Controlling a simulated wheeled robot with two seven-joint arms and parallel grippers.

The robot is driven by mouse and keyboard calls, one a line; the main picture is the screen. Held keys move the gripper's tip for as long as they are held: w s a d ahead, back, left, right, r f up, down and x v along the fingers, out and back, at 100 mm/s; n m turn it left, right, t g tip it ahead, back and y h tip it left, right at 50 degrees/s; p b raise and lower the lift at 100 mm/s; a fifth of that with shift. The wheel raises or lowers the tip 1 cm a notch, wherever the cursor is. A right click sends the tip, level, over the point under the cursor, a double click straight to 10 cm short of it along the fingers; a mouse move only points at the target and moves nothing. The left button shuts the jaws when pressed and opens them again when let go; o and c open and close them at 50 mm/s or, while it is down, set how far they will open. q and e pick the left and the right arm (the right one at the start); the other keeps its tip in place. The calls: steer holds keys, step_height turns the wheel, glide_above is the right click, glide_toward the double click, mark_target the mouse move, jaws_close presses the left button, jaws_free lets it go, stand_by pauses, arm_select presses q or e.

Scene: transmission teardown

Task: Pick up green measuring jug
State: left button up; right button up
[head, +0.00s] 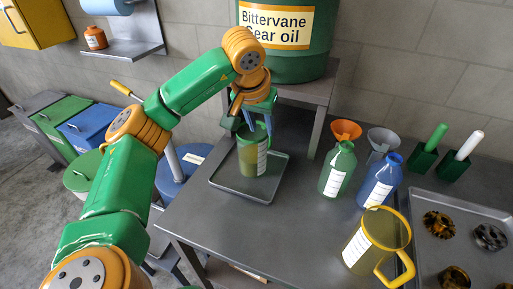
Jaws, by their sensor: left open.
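The green measuring jug (250,160), with a white label on its side, stands upright on a shallow grey tray (226,186) on the metal bench. My left gripper (258,123) comes down from above at the jug's rim. Its blue fingers are open at the top of the jug. I cannot tell whether a finger reaches inside the rim or touches it. The jug's handle is not clearly visible. My right gripper is not in view.
A yellow measuring jug (366,243) stands at the front right. A green bottle (337,170) and a blue bottle (379,182) stand right of the tray. A large green oil drum (285,68) sits on a stand behind. A parts tray (455,208) holds gears at right.

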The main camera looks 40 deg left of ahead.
mark_target(258, 146)
arm_select(q)
steer(key=x, duration=0.6)
steer(key=shift+w+f+p, duration=0.3)
steer(key=shift+w, duration=0.1)
steer(key=shift+a, duration=0.1)
jaws_close()
steer(key=shift+w, duration=0.1)
stand_by(0.6)
